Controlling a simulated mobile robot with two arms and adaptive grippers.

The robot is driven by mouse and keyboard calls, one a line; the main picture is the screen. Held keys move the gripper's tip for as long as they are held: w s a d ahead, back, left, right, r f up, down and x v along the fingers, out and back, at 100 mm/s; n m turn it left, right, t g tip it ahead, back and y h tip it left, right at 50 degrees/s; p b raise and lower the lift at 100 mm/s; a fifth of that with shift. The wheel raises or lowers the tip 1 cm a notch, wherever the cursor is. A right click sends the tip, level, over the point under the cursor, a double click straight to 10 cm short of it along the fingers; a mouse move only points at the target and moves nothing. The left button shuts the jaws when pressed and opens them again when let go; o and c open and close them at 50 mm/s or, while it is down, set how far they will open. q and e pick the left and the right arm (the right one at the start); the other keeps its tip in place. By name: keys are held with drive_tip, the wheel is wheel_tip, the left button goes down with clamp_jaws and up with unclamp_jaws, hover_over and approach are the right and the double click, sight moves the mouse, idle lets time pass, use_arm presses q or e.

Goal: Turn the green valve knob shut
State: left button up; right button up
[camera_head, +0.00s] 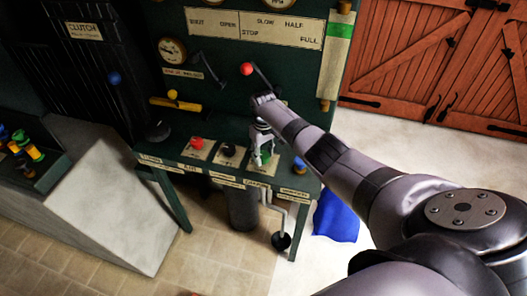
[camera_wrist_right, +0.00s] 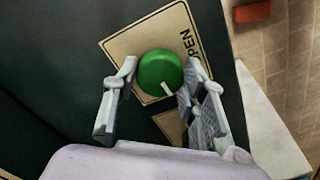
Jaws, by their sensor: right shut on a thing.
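The green valve knob (camera_wrist_right: 160,70) is a round cap with a white pointer line, on a tan plate (camera_wrist_right: 128,42) lettered OPEN. In the wrist view the line points to the lower right, away from the word. My right gripper (camera_wrist_right: 161,78) is shut on the knob, one finger on each side. In the head view my right gripper (camera_head: 262,145) reaches down onto the control desk (camera_head: 213,170), and the knob is mostly hidden there behind the fingers. My left gripper is not in view.
A red knob (camera_head: 197,143) and a black knob (camera_head: 229,150) stand left of my gripper; a blue knob (camera_head: 300,165) stands right. Levers with a red ball (camera_head: 246,69) and a yellow handle (camera_head: 175,103) stick out of the panel behind. A blue cloth (camera_head: 336,216) lies on the floor.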

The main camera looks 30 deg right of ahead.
sight(263, 155)
drive_tip(key=shift+m, duration=0.7)
drive_tip(key=o, duration=1.2)
drive_tip(key=shift+c, duration=0.2)
wheel_tip(263, 155, up, 12)
